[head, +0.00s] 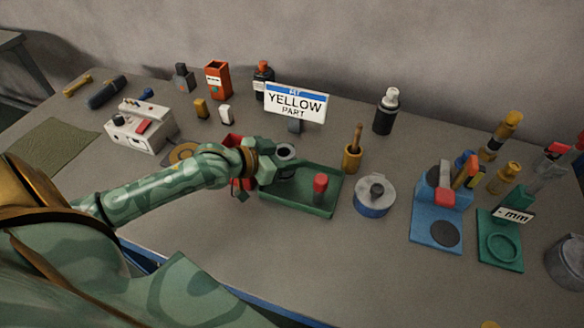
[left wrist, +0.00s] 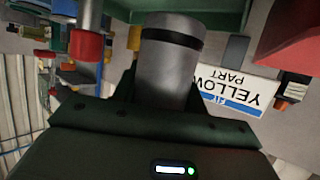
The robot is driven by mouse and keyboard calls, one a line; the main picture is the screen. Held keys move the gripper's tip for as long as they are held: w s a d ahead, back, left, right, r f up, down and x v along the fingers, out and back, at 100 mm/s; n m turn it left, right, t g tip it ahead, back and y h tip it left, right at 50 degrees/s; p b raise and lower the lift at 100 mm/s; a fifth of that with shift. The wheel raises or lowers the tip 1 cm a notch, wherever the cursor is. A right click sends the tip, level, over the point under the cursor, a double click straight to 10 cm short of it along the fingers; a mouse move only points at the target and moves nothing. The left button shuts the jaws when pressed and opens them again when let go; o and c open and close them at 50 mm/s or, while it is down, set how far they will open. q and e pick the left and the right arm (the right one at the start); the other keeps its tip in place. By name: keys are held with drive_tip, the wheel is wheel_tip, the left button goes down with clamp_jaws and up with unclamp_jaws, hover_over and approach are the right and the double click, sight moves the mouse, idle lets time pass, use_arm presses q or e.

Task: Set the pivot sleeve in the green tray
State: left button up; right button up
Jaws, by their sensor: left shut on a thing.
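My left gripper (head: 276,160) is shut on a grey cylinder with a dark band, which I take to be the pivot sleeve (head: 286,151). It also fills the middle of the left wrist view (left wrist: 168,60), between the jaws. The gripper holds it over the back left part of the green tray (head: 297,208); whether its base touches the tray is hidden. A red-topped peg (head: 320,185) stands in the tray, to the right of the gripper. The tray also shows at the top of the left wrist view (left wrist: 210,12). My right gripper is not in view.
A red bin (head: 232,142) is close behind my left wrist. A yellow cup (head: 352,158) and a round grey-lidded tin (head: 375,196) stand right of the tray. A "YELLOW PART" sign (head: 296,103) stands behind. The front table area is clear.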

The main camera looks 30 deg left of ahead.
use_arm(q)
drive_tip(key=shift+w+a+f, duration=0.1)
drive_tip(key=shift+w+f, duration=0.15)
drive_tip(key=shift+f, duration=0.05)
drive_tip(key=f+b, duration=0.1)
drive_tip(key=f, duration=0.1)
drive_tip(key=f+b, duration=0.1)
drive_tip(key=shift+w+f, duration=0.2)
drive_tip(key=shift+f, duration=0.15)
drive_tip(key=shift+r, duration=0.15)
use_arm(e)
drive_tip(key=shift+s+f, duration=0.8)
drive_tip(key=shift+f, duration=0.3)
use_arm(q)
drive_tip(key=o, duration=1.1)
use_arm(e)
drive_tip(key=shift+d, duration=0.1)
